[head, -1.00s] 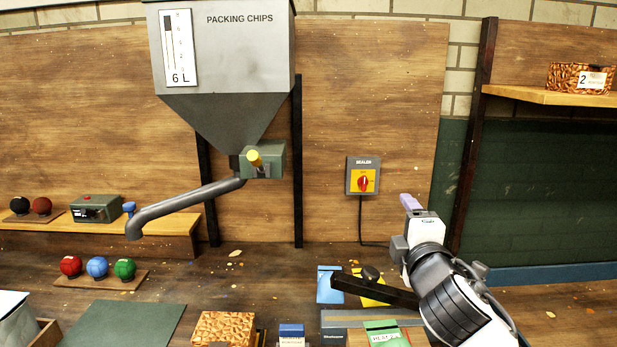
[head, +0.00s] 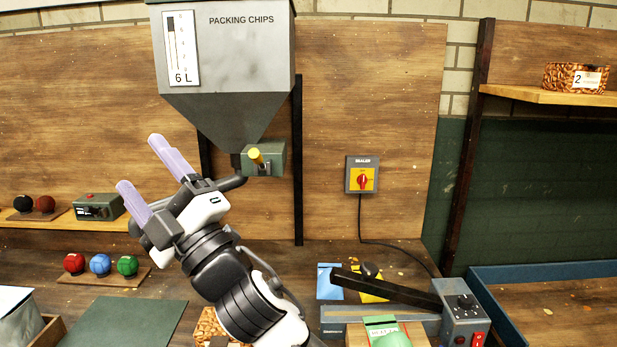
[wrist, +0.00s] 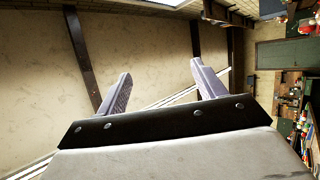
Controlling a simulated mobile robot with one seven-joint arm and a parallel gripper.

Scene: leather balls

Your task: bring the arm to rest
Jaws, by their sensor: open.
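My gripper (head: 148,172) is raised at the left of the head view, above the bench and in front of the hopper's spout. Its two pale purple fingers stand apart and point up and to the left, with nothing between them. In the wrist view the fingers (wrist: 160,92) are also spread and empty, with a plain wall and dark posts beyond. My arm hides part of the spout and part of a brown patterned box below it.
The packing chips hopper (head: 235,60) hangs close behind my gripper. Red, blue and green balls (head: 100,264) sit on a board at left. The sealer (head: 462,315) stands front right, beside a blue-edged tray (head: 560,272). A dark green mat (head: 125,322) lies clear at front left.

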